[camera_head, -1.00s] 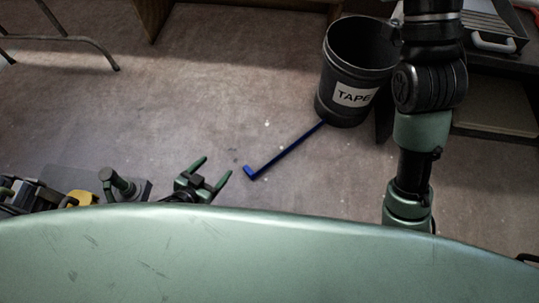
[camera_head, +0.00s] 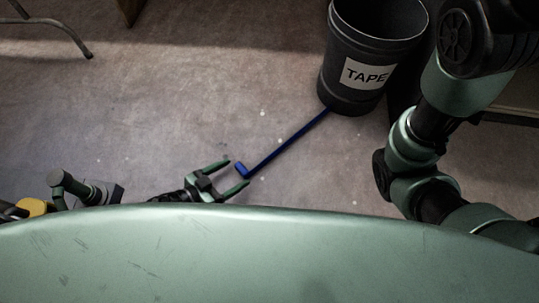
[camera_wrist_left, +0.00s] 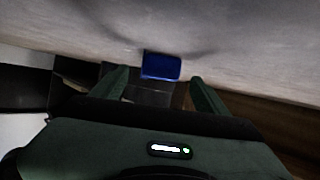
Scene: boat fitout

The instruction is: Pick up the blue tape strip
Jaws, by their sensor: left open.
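The blue tape strip (camera_head: 285,146) lies on the floor. Its near end is a raised or folded blue tab (camera_head: 241,169), and its far end meets the base of the black bin labelled TAPE (camera_head: 352,104). My left gripper (camera_head: 240,174) is open, with its fingertips close to the tab. In the left wrist view the blue tab (camera_wrist_left: 161,66) shows ahead of and between the two green fingers (camera_wrist_left: 161,82); I cannot tell whether they touch it. My right gripper is not in view; only my right arm shows at the right.
The floor (camera_head: 170,120) around the strip is bare and open to the left. A metal furniture leg (camera_head: 75,38) stands at the upper left. My green body fills the bottom of the head view.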

